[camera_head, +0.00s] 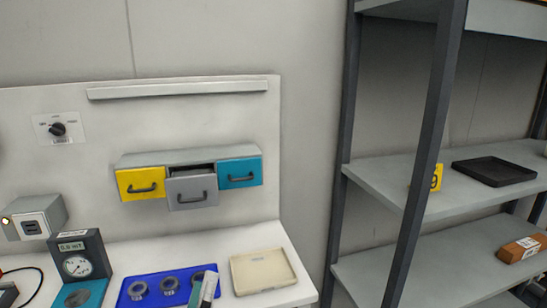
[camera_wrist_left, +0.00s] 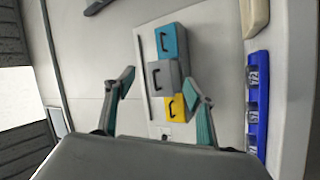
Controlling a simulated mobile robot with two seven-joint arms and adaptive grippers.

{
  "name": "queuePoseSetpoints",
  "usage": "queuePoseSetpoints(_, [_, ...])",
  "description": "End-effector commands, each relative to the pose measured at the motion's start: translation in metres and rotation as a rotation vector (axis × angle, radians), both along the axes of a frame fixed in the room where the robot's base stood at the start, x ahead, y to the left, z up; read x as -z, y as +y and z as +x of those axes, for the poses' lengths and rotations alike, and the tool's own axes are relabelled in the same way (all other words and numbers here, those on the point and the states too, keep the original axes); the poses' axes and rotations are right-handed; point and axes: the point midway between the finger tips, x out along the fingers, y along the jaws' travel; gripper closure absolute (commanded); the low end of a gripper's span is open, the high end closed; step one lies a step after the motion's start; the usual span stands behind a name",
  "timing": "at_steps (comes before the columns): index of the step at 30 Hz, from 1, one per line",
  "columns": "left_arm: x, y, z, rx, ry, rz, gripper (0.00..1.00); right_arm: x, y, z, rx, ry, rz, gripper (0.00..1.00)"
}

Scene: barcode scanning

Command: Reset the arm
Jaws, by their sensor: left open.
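My left gripper (camera_wrist_left: 160,88) is open and empty in the left wrist view, its two teal-lined fingers spread apart. The drawer unit shows between and beyond them. In the head view only a small part of the left gripper (camera_head: 205,288) shows at the bottom edge, in front of the blue tray. My right gripper is in neither view. The drawer unit on the back panel has a yellow drawer (camera_head: 141,184), a grey drawer (camera_head: 191,190) and a teal drawer (camera_head: 240,173). The grey drawer sticks out further than the others.
A dial gauge (camera_head: 78,262) stands left. A shelf rack at right carries a black tray (camera_head: 493,171) and a brown box (camera_head: 521,249). Its dark post (camera_head: 428,130) stands in front.

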Motion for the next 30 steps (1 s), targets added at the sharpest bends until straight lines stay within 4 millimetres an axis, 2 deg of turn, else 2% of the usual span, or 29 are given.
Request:
queuePoseSetpoints(1, [0.036,-0.007,-0.005,0.005,0.062,0.147,0.45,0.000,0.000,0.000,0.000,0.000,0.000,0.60])
queuePoseSetpoints(4, [0.103,-0.014,-0.016,0.023,0.175,0.421,0.45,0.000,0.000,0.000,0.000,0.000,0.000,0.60])
queuePoseSetpoints(9, [0.215,-0.003,-0.051,0.074,0.368,0.825,0.45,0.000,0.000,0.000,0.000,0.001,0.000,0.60])
queuePoseSetpoints(12, [0.270,0.014,-0.077,0.109,0.472,1.025,0.45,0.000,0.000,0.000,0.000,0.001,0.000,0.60])
queuePoseSetpoints(15, [0.313,0.034,-0.101,0.140,0.558,1.183,0.45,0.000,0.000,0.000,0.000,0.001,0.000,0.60])
queuePoseSetpoints(18, [0.339,0.050,-0.120,0.162,0.617,1.290,0.45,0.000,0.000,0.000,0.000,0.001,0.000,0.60])
queuePoseSetpoints(21, [0.353,0.059,-0.131,0.176,0.650,1.348,0.45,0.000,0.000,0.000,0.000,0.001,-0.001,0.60])
queuePoseSetpoints(30, [0.358,0.062,-0.134,0.181,0.660,1.369,0.45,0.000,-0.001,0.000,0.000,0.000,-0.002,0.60])
